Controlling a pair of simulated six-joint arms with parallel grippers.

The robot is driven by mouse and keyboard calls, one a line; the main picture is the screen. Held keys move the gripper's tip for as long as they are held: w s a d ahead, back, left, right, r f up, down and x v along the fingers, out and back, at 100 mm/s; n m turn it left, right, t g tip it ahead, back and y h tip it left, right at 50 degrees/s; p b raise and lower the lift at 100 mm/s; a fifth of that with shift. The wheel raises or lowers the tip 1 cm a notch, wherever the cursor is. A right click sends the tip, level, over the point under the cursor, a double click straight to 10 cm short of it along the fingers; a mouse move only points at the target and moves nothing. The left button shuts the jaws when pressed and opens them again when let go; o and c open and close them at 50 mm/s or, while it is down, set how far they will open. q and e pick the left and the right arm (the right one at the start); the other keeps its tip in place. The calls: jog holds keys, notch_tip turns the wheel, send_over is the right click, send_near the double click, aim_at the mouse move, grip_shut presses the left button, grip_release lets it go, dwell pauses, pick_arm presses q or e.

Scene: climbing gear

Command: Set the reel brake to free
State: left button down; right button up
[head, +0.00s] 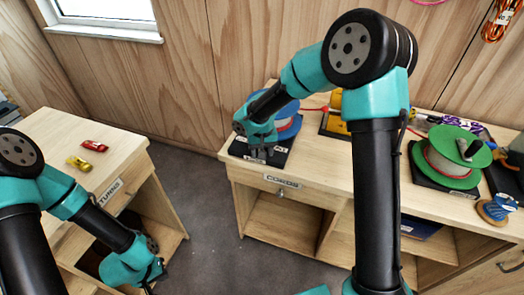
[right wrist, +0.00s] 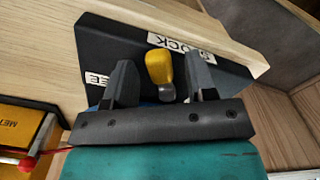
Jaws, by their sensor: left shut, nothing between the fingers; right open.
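The reel with blue flanges (head: 286,118) stands on a black base (head: 285,157) at the left end of the long bench. In the right wrist view a yellow brake knob (right wrist: 159,66) stands up on this base (right wrist: 115,42). A LOCK label (right wrist: 180,47) lies just behind the knob, and a partly hidden FREE label (right wrist: 97,79) lies to its left. My right gripper (head: 258,154) is open above the base's front, its fingers (right wrist: 163,78) on either side of the knob with visible gaps. My left gripper (head: 158,277) is shut and empty, low near the left cabinet.
A green reel (head: 458,152) and a small blue spool (head: 494,210) stand at the bench's right. A yellow meter box (head: 333,123) sits beside the blue reel. Two small items, red (head: 95,145) and yellow (head: 79,163), lie on the left cabinet. Floor (head: 205,220) between is clear.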

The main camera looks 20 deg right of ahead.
jog(key=shift+c, duration=0.5)
jog(key=c, duration=0.8)
jog(key=shift+d+n, duration=0.35)
jog(key=shift+n, duration=0.4)
jog(key=shift+d+n, duration=0.3)
jog(key=shift+n, duration=0.45)
jog(key=o, duration=0.9)
jog(key=shift+r, duration=0.15)
notch_tip(320, 180, up, 17)
